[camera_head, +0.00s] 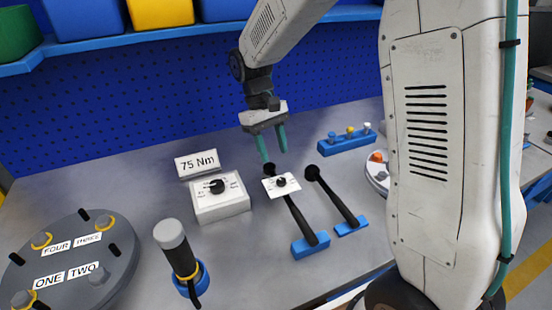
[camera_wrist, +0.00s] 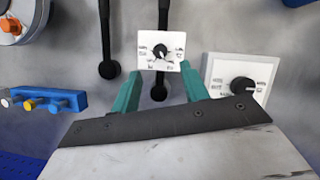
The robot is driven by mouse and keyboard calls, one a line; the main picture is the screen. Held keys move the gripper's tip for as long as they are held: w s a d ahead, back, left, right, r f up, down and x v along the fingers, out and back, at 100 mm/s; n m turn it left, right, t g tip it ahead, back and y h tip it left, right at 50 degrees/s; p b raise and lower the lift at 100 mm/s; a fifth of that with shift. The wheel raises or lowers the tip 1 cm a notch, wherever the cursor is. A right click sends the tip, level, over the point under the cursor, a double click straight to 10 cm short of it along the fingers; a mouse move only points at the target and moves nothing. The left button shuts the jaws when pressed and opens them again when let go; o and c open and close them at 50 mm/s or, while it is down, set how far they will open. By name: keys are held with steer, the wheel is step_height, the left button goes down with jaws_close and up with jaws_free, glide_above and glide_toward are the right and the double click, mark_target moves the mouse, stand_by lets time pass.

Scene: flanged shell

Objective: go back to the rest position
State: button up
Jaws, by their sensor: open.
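My gripper (camera_head: 273,155) hangs over the middle of the grey bench with its two green fingers apart and nothing between them. In the wrist view its fingers (camera_wrist: 160,72) stand on either side of the lower edge of a white dial card (camera_wrist: 150,58). In the head view this dial card (camera_head: 270,189) sits on a black wrench (camera_head: 299,222) with a blue end, just below the fingertips. The gap between fingertips and card is hard to judge. A second black wrench (camera_head: 334,196) lies to the right.
A white dial box (camera_head: 222,205) stands left of the wrenches, behind it a "75 Nm" sign (camera_head: 198,163). A grey-topped cylinder tool (camera_head: 176,249) and a round numbered flange (camera_head: 112,275) are at left. A blue peg rack (camera_head: 345,143) and a partly hidden round plate (camera_head: 374,173) are at right.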

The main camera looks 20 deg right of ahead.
steer(key=shift+r, duration=0.1)
stand_by(0.4)
steer(key=s, duration=0.2)
steer(key=shift+s+d+f, duration=0.1)
steer(key=shift+s+f, duration=0.1)
steer(key=shift+s, duration=0.1)
steer(key=s+d+r+m+t, duration=0.1)
steer(key=s+r+t, duration=0.1)
steer(key=s+r, duration=0.2)
steer(key=s+d+r+m+t, duration=0.1)
steer(key=s+r, duration=0.2)
steer(key=s, duration=0.8)
steer(key=s+d+r+m+t+y, duration=0.1)
steer(key=s+r, duration=0.3)
steer(key=s, duration=0.4)
steer(key=shift+d+r+t, duration=0.35)
steer(key=shift+d+t, duration=0.15)
steer(key=shift+t, duration=0.3)
